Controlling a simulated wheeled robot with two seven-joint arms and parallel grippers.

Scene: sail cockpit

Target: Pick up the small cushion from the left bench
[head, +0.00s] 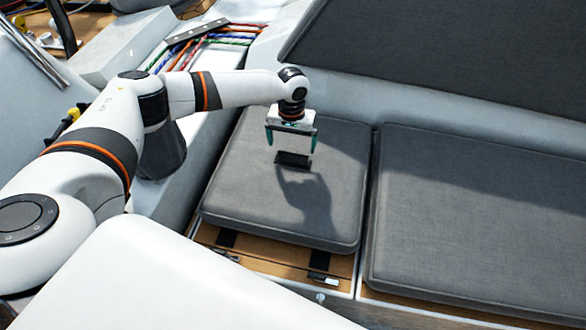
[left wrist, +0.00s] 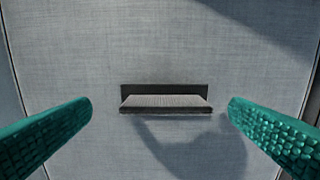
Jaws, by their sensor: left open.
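The small cushion (head: 335,135) is a grey fabric pad lying flat on the left bench (head: 285,261). A dark strap or handle (head: 292,159) stands out from its top near the middle; it also shows in the left wrist view (left wrist: 166,101). My left gripper (head: 291,148) points down above the cushion. Its green fingers are open, one on each side of the handle, and nothing is between them in contact. In the left wrist view the open fingertips (left wrist: 160,110) flank the handle with a gap on both sides. My right gripper is not in view.
A larger grey cushion (head: 480,215) lies just right of the small one, with a narrow gap between. A dark sloped panel (head: 450,50) rises behind. Coloured ropes (head: 205,38) run at the upper left beside a white coaming.

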